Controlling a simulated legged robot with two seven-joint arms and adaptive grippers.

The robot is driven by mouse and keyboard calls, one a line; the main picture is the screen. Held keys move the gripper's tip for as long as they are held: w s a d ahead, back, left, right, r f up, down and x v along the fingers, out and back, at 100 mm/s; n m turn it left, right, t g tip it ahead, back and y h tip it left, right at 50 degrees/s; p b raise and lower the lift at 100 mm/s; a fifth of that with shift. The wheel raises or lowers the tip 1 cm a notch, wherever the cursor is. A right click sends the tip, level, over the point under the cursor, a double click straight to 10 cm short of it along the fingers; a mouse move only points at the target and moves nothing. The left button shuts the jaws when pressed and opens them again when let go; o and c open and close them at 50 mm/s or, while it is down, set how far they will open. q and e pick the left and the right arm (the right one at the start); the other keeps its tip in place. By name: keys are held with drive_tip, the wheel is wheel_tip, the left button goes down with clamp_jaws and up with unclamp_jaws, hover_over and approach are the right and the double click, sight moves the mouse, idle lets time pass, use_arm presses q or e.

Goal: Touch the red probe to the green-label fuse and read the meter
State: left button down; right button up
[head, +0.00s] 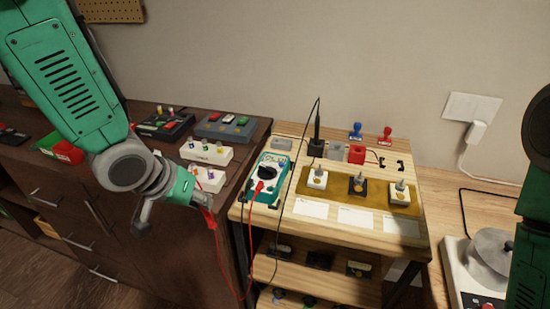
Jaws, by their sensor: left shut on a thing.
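My left gripper (192,196) is shut on the red probe (209,217), at the front right of the dark cabinet. The probe's red lead hangs down and loops back up to the teal meter (257,194) on the light wooden bench. The meter has a black dial; its screen is too small to read. Two white fuse blocks stand on the cabinet: a rear one (212,156) and a nearer one (216,184), partly hidden by my gripper. Small coloured marks show on them, but I cannot tell which is the green-label fuse. A black probe (317,126) stands upright in a black holder.
A tan mat (330,190) with several jack-like parts lies right of the meter. Red and blue stamps (386,135) stand behind it. A grey box (225,128) with coloured switches sits behind the fuse blocks. A gap separates cabinet and bench.

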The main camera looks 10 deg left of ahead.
idle(0.3)
use_arm(q)
drive_tip(key=w+a+r+t+y, duration=0.1)
drive_tip(key=w+a+r+t, duration=0.1)
drive_tip(key=w+a+r, duration=0.3)
drive_tip(key=w+a+r+t, duration=0.1)
drive_tip(key=w+r, duration=0.2)
drive_tip(key=w, duration=0.5)
drive_tip(key=w+a+r+t+y, duration=0.1)
drive_tip(key=w+a+r+t, duration=0.1)
drive_tip(key=w+a+r, duration=0.3)
drive_tip(key=shift+w+d+f, duration=0.15)
drive_tip(key=shift+d+f, duration=0.05)
drive_tip(key=shift+f, duration=0.7)
drive_tip(key=shift+w+d+f, duration=0.2)
drive_tip(key=shift+d+f, duration=0.05)
drive_tip(key=shift+f, duration=0.65)
drive_tip(key=shift+w+d+f, duration=0.15)
drive_tip(key=shift+d+f, duration=0.05)
drive_tip(key=shift+f, duration=0.7)
drive_tip(key=shift+p, duration=0.45)
drive_tip(key=shift+f+b, duration=0.3)
drive_tip(key=shift+f, duration=0.2)
idle(1.0)
idle(0.5)
